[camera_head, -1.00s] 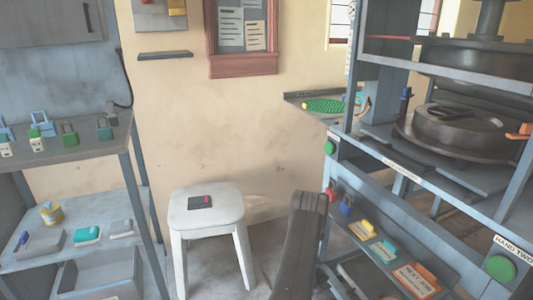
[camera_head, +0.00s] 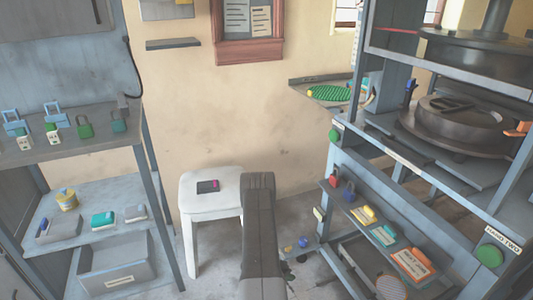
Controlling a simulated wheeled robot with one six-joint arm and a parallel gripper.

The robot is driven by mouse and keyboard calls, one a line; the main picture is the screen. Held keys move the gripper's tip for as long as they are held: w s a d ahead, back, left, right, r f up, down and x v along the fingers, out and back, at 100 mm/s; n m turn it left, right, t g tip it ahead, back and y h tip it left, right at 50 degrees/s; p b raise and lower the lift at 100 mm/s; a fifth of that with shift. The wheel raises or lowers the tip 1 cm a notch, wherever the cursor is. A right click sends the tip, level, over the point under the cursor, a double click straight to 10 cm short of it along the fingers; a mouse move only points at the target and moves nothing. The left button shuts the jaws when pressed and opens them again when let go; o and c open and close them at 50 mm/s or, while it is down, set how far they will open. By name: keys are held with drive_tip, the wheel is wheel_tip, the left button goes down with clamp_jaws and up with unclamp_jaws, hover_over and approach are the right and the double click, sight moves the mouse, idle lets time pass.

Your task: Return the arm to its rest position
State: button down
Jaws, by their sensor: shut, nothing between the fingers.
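My arm's dark link (camera_head: 260,235) rises from the bottom middle of the view, with its rounded upper end in front of the white stool's right side. My gripper itself does not show, and I see nothing held. The press (camera_head: 452,125) stands at the right in its blue-grey frame, a dark round plate stack under a heavy upper part. Green buttons sit on the frame, one of them (camera_head: 489,255) beside a "HAND TWO" label.
Left shelves (camera_head: 88,150) hold padlocks, tags and boxes. A right lower shelf (camera_head: 352,210) holds padlocks and cards. A wall shelf bears a green paddle (camera_head: 329,92). Little floor shows between stool and press.

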drive_tip(key=shift+v, duration=1.35)
